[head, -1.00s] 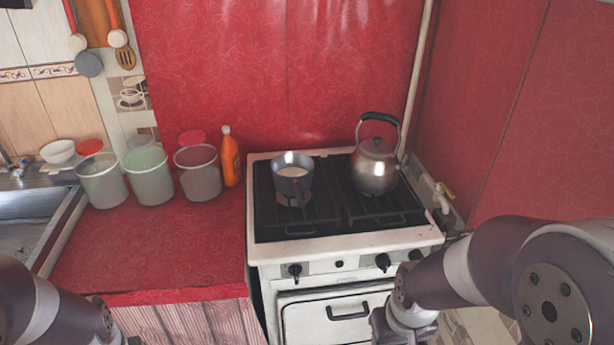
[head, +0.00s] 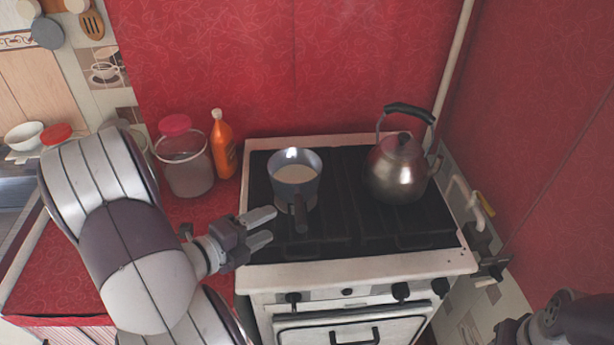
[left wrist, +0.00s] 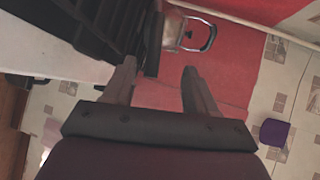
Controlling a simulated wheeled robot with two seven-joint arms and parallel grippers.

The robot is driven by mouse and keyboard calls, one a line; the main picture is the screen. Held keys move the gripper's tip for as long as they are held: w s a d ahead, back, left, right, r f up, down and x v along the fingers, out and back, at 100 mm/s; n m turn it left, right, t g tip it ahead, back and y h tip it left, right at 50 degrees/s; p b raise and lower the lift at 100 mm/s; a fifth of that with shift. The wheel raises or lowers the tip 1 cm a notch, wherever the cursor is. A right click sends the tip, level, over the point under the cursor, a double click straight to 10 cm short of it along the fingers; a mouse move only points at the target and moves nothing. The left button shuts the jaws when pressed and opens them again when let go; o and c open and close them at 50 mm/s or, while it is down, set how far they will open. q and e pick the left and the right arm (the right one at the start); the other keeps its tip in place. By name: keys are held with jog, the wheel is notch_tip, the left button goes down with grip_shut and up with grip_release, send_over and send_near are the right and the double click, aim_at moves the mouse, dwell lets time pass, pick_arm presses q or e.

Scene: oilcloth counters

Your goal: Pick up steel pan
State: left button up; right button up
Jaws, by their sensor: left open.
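The steel pan (head: 312,187) stands upright on the left part of the stove top, with something pale inside. Its dark handle (head: 299,213) points toward the stove front. My left gripper (head: 271,226) is open and empty, just left of the handle and apart from it in the head view. In the left wrist view, a dark upright shape, likely the handle (left wrist: 153,42), shows beyond and between the open fingers of the left gripper (left wrist: 158,72). Part of my right arm shows at the lower right; its gripper is out of view.
A steel kettle (head: 396,172) stands on the stove (head: 360,270) right of the pan. An orange bottle (head: 222,148) and a clear jar (head: 186,165) with a pink lid stand on the red counter at left. A pipe with a yellow tap (head: 484,203) is right of the stove.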

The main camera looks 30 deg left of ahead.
aim_at(300, 207)
pick_arm(q)
jog(key=x, duration=0.7)
jog(key=shift+a+f, duration=0.15)
jog(key=shift+a, duration=0.1)
jog(key=x, duration=0.3)
jog(key=p+x, duration=0.1)
jog(key=x, duration=0.1)
jog(key=shift+a+f, duration=0.2)
jog(key=shift+f, duration=0.1)
jog(key=shift+s, duration=0.15)
jog(key=shift+c, duration=0.7)
jog(key=shift+s+r, duration=0.1)
jog(key=c, duration=0.5)
grip_shut()
